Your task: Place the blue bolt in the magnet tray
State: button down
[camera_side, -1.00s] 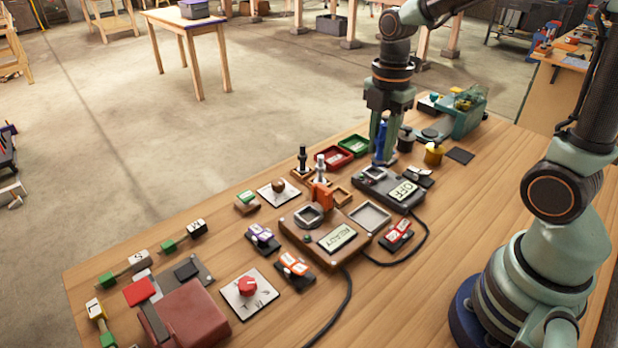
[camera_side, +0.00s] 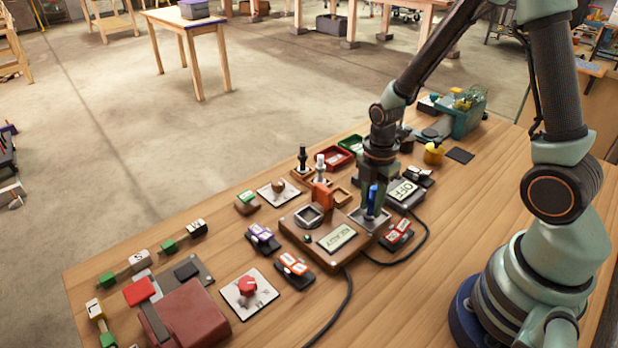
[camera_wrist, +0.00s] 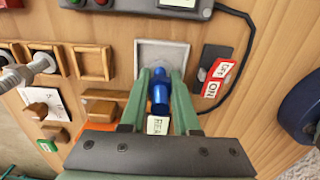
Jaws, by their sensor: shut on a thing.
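The blue bolt (camera_side: 372,196) is upright between the fingers of my gripper (camera_side: 371,205), which is shut on it. In the wrist view the blue bolt (camera_wrist: 160,94) shows between the two green fingers (camera_wrist: 161,76). The grey square tray (camera_side: 384,220), which I take as the magnet tray, lies under or just beside the bolt. Its rim also shows ahead of the fingertips in the wrist view (camera_wrist: 162,43). My fingers hide part of the tray. I cannot tell whether the bolt's lower end touches it.
A device with a READY display (camera_side: 338,238) stands left of the tray. A device with an OFF display (camera_side: 405,192) stands behind it. A red-and-white switch (camera_side: 397,234) is close at the front right, with a black cable (camera_side: 425,245) around it. Bare wood lies farther right.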

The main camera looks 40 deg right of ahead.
jog(key=shift+f, duration=0.25)
jog(key=c, duration=0.7)
grip_release()
jog(key=shift+o, duration=0.2)
jog(key=shift+r, duration=0.1)
notch_tip(320, 180, up, 12)
jog(key=shift+f, duration=0.2)
jog(key=shift+r, duration=0.55)
jog(key=s+a+r+m+t, duration=0.1)
jog(key=s+r+m+t, duration=0.1)
jog(key=r+m, duration=0.3)
jog(key=s+a+r+m+t, duration=0.2)
jog(key=r+m, duration=0.3)
jog(key=m, duration=0.8)
jog(key=shift+a+t, duration=0.25)
jog(key=shift+t, duration=0.55)
